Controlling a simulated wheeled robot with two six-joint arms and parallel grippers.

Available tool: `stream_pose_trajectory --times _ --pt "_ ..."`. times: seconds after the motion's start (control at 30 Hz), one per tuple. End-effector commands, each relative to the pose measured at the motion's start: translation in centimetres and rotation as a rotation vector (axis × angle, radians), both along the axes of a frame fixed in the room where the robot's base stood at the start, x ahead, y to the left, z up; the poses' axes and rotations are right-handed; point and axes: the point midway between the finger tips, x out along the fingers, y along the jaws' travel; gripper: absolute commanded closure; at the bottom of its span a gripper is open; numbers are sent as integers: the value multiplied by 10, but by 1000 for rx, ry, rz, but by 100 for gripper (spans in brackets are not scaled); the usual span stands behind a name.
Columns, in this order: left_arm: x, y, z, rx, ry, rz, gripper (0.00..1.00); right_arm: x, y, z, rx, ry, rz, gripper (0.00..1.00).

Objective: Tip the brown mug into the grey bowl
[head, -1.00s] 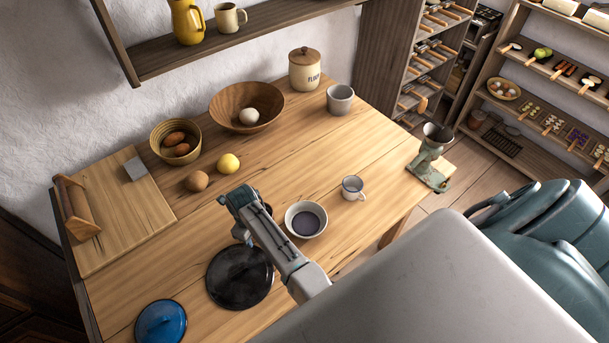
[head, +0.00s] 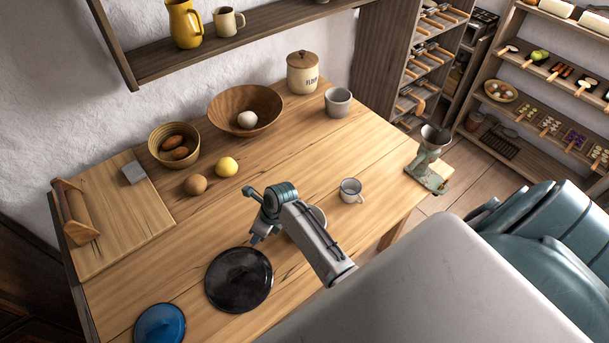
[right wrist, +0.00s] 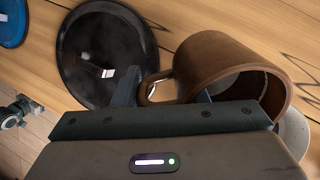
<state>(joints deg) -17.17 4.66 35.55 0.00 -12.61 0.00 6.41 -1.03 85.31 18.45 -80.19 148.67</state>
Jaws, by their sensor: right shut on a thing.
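The brown mug (right wrist: 205,62) shows large in the right wrist view, its handle toward the left and its mouth toward the lower right. My right gripper (right wrist: 165,95) is shut on it. The mug's exact tilt is hard to judge. A pale grey bowl (right wrist: 296,132) shows partly behind the mug's mouth at the right edge. In the head view the bowl (head: 319,214) is mostly hidden behind my arm, with only a bit of rim showing. The mug cannot be made out there. My left gripper cannot be identified.
A black lid (head: 238,280) and a blue lid (head: 160,325) lie left of the bowl. A white mug (head: 351,190) stands to its right. Fruit, a wooden bowl (head: 272,105) and a grey cup (head: 338,101) are farther back.

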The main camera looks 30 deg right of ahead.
Motion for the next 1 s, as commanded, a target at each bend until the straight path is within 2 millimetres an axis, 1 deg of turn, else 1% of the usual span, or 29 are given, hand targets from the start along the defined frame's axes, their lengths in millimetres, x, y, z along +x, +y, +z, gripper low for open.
stream_pose_trajectory --times 0.5,0.6,1.0 --pt "0 0 0 0 0 0 64 -11 -22 35 226 -121 2 98" --pt "0 0 -1 0 0 0 64 -11 -22 36 263 -138 2 98" --pt "0 -2 0 -2 0 1 64 -12 -24 39 307 -163 1 98"
